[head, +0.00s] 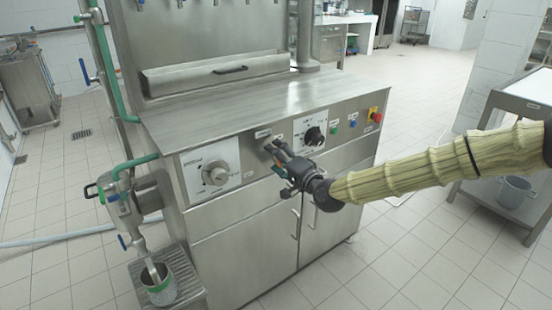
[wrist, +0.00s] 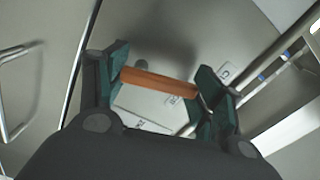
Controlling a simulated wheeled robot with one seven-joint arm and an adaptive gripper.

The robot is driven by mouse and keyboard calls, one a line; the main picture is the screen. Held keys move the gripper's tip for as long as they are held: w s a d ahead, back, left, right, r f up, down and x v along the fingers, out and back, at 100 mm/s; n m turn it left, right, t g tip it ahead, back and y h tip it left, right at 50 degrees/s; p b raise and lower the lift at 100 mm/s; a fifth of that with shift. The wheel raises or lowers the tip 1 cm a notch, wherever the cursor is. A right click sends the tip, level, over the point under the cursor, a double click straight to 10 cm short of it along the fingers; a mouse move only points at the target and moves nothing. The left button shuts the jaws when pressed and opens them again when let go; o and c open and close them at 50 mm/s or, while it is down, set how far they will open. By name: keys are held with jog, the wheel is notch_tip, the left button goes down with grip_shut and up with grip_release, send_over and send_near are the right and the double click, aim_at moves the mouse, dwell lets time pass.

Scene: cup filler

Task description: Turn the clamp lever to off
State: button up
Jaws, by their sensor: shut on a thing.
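The clamp lever shows as an orange-brown bar (wrist: 158,82) in the wrist view. It spans the gap between the two dark green finger pads of my gripper (wrist: 163,84), which is shut on it. In the head view my gripper (head: 277,160) is at the front panel of the steel machine (head: 220,120), between the left dial and the right dial. The lever is mostly hidden there by the gripper. Small labels lie on the panel around the lever, but I cannot read them surely.
A large dial (head: 215,174) is left of my gripper and a smaller black dial (head: 315,135) is close on its right. A red emergency button (head: 374,113) is farther right. A green-handled filler unit (head: 125,195) and a cup (head: 158,288) stand at the left.

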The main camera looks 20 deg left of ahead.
jog(key=shift+w+d+m+b, duration=0.15)
jog(key=shift+w+m, duration=0.05)
jog(key=shift+m, duration=0.55)
jog(key=shift+w+d+m+b, duration=0.15)
jog(key=shift+m, duration=0.6)
jog(key=o, duration=1)
jog(key=shift+o, duration=0.2)
jog(key=v, duration=1.2)
jog(key=shift+s, duration=0.1)
